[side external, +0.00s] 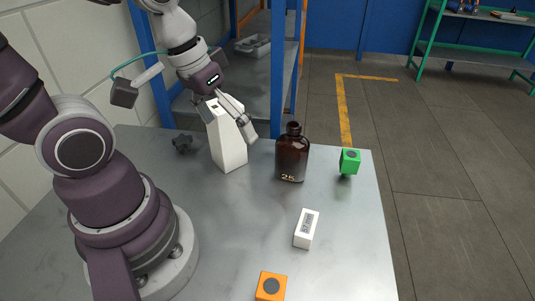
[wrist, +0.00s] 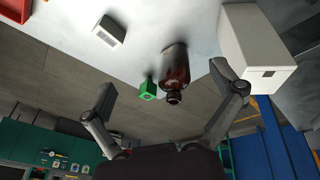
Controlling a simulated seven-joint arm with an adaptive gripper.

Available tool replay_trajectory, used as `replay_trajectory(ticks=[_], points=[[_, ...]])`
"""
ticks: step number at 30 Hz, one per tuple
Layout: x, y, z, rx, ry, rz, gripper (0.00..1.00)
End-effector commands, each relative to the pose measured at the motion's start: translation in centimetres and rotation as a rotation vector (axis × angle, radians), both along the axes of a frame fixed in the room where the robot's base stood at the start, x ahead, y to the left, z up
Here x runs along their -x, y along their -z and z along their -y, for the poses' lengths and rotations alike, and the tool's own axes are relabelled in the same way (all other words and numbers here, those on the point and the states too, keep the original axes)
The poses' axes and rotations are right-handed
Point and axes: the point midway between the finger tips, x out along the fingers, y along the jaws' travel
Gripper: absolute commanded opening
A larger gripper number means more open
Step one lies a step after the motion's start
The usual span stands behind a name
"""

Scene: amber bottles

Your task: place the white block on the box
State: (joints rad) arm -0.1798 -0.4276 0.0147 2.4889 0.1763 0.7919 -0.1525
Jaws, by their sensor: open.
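The white block (side external: 306,229) lies on the grey table, a dark label on its top. It also shows in the wrist view (wrist: 109,31), at the upper left. The box, a tall white one (side external: 229,150), stands upright near the table's back edge; in the wrist view it is at the upper right (wrist: 258,45). My gripper (side external: 236,120) is at the box's upper part and partly covers it. In the wrist view my gripper (wrist: 172,84) is open, with nothing between its fingers. The right finger overlaps the box's edge; I cannot tell whether they touch.
A brown bottle (side external: 292,157) stands right of the box. A green cube (side external: 349,161) is near the table's right edge, and an orange cube (side external: 271,286) at the front. A small dark object (side external: 182,143) lies left of the box. The table around the white block is clear.

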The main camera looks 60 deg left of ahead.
Motion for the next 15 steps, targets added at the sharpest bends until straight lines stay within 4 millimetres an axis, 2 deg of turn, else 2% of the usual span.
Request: replay_trajectory(ticks=[1, 6, 10, 15], points=[[0.2, 2.0, -0.2, 0.08, -0.091, -0.095, 0.92], [0.8, 7.5, 1.0, 0.445, -0.46, -0.342, 0.92], [1.0, 10.2, 2.5, 0.783, -0.804, -0.503, 0.92], [0.0, 11.5, 3.9, 1.214, -1.24, -0.657, 0.92]])
